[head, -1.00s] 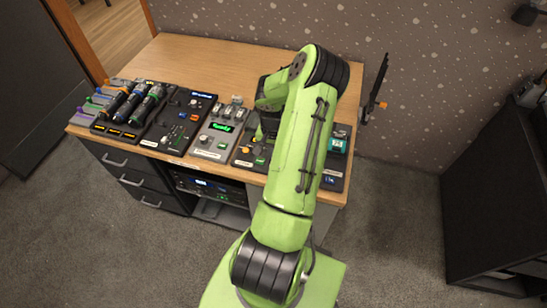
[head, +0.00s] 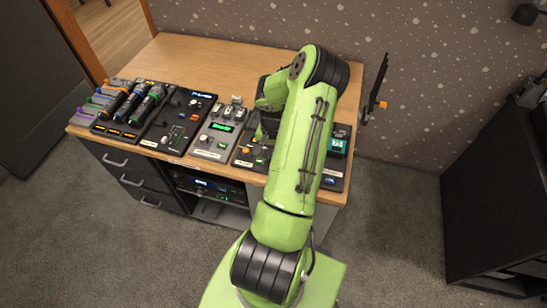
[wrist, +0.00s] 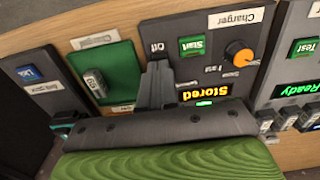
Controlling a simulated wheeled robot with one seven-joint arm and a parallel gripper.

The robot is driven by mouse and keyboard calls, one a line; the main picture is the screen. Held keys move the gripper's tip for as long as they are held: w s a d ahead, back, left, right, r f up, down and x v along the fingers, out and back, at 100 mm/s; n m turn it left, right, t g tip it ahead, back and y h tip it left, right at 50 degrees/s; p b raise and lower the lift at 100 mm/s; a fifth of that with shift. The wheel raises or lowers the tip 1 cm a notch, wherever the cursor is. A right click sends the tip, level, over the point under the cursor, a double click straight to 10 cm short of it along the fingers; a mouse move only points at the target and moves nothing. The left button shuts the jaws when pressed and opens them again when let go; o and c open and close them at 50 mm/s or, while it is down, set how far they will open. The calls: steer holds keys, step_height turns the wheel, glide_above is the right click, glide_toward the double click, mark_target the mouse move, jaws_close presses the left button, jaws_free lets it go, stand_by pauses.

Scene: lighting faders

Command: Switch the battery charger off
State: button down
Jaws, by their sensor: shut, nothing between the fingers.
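The charger panel (wrist: 207,30) is dark grey and appears upside down in the wrist view. It has a green Start button (wrist: 192,46), an orange knob (wrist: 239,52) with a Slow and Fast scale, and a lit display reading "Stored" (wrist: 203,104). An "Off" label (wrist: 157,47) sits at the panel's left side in that view. My gripper (wrist: 156,68) is shut and empty, its fingertips right by the "Off" label. The fingers hide the switch there, so its position and any contact cannot be told. In the head view my arm covers much of the panel.
A green board (wrist: 107,68) with a small grey device lies left of the charger in the wrist view. A panel with a green Test button (wrist: 303,46) and "Ready" display lies right. The desk's back (head: 205,58) is clear. More control panels (head: 182,120) fill its front left.

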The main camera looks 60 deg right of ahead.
steer(key=shift+f+b, duration=0.65)
steer(key=shift+f, duration=0.2)
stand_by(0.3)
step_height(320, 180, up, 7)
steer(key=p, duration=0.5)
stand_by(0.6)
